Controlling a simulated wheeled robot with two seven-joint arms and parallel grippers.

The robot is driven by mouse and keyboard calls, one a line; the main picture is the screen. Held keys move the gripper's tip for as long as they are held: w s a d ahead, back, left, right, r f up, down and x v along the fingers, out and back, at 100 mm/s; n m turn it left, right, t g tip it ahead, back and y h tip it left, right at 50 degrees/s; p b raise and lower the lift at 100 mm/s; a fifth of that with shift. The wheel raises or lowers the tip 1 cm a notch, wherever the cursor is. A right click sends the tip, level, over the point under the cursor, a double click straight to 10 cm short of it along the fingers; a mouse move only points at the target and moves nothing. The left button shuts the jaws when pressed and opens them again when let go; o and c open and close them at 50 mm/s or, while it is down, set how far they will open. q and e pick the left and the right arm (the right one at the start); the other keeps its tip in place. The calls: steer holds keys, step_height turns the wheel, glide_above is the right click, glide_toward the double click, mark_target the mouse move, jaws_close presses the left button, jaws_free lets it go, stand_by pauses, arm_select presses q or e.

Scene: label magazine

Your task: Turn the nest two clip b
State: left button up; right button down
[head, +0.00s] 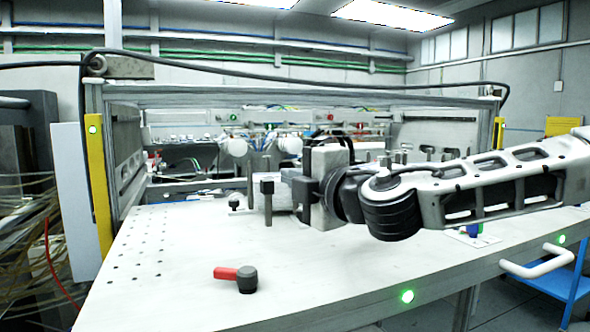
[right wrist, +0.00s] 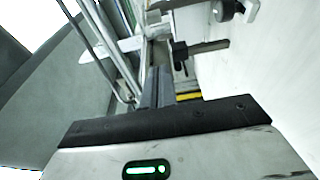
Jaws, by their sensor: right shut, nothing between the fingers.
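My right gripper (head: 288,184) reaches in from the right over the white table and points left, beside upright dark posts (head: 267,200). Its fingers are shut and empty; they also show in the right wrist view (right wrist: 158,82). Just beyond the fingertips in that view is a dark block with a bar (right wrist: 205,48), apart from or touching them, I cannot tell. A clip with a red lever and dark round knob (head: 246,278) stands on the near table. A small black knob (head: 234,202) stands farther back. I cannot tell which is nest two clip b. The gripper hides part of the fixture behind it.
The white table (head: 170,290) is clear at the front left, with rows of small holes. A metal frame with a yellow post (head: 98,185) bounds the left side. A blue cart (head: 562,280) stands at the right beyond the table edge.

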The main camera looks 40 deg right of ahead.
steer(key=w+d+p, duration=0.1)
steer(key=w+d, duration=0.1)
steer(key=w+d+p, duration=0.1)
steer(key=w+p, duration=0.1)
steer(key=shift+w+d, duration=0.25)
steer(key=shift+d, duration=0.15)
stand_by(0.4)
